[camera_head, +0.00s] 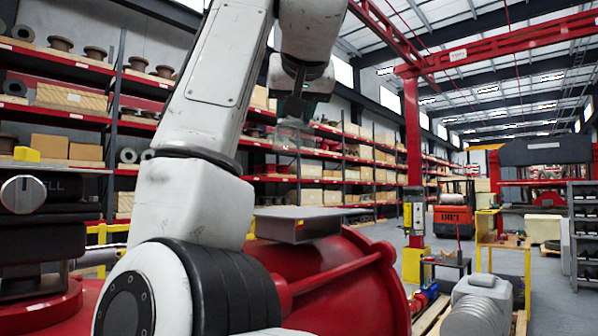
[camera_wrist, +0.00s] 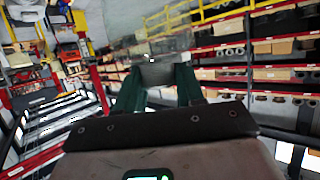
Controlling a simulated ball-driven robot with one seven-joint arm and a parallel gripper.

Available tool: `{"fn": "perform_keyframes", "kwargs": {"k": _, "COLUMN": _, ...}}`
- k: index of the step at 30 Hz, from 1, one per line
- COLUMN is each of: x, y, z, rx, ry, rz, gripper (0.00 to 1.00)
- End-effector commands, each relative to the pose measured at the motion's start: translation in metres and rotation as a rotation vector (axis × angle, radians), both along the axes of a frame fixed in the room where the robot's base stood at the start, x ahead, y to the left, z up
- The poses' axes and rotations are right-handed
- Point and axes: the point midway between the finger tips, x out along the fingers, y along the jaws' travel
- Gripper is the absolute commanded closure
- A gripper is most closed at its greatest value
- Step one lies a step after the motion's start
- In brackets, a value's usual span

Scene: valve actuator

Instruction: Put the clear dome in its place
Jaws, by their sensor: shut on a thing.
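The clear dome (camera_head: 294,136) hangs below my gripper (camera_head: 295,100) in the head view, high in front of the shelves. It is see-through, so its outline is faint. In the wrist view the dome (camera_wrist: 165,48) shows beyond the two dark green fingers of my gripper (camera_wrist: 158,80), which are shut on its near part. A red valve actuator body (camera_head: 335,285) lies below, with a flat grey box (camera_head: 300,224) on top. The dome is above this box in the picture and apart from it. I cannot tell which part is the dome's place.
A black and silver unit (camera_head: 35,220) stands on a red flange at the left. A grey motor-like part (camera_head: 480,300) is at the lower right. Shelves (camera_head: 70,95) line the left wall, and a forklift (camera_head: 453,215) is far back. The air around the dome looks free.

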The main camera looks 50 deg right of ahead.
Motion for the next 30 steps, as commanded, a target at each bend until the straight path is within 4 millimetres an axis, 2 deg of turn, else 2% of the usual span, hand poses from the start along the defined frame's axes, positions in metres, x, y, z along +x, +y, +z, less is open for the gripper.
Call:
{"fn": "perform_keyframes", "kwargs": {"k": 3, "x": 0.017, "y": -0.022, "z": -0.009, "rx": 0.001, "ry": 0.003, "rz": -0.002, "gripper": 1.00}}
{"fn": "perform_keyframes", "kwargs": {"k": 7, "x": 0.028, "y": -0.036, "z": -0.035, "rx": 0.001, "ry": 0.003, "rz": 0.000, "gripper": 1.00}}
{"fn": "perform_keyframes", "kwargs": {"k": 12, "x": 0.038, "y": -0.049, "z": -0.055, "rx": 0.001, "ry": 0.001, "rz": 0.000, "gripper": 1.00}}
{"fn": "perform_keyframes", "kwargs": {"k": 17, "x": 0.042, "y": -0.055, "z": -0.064, "rx": 0.001, "ry": 0.001, "rz": 0.000, "gripper": 1.00}}
{"fn": "perform_keyframes", "kwargs": {"k": 25, "x": 0.046, "y": -0.059, "z": -0.096, "rx": 0.000, "ry": 0.001, "rz": 0.001, "gripper": 1.00}}
{"fn": "perform_keyframes", "kwargs": {"k": 30, "x": 0.045, "y": -0.059, "z": -0.101, "rx": -0.001, "ry": -0.001, "rz": 0.000, "gripper": 1.00}}
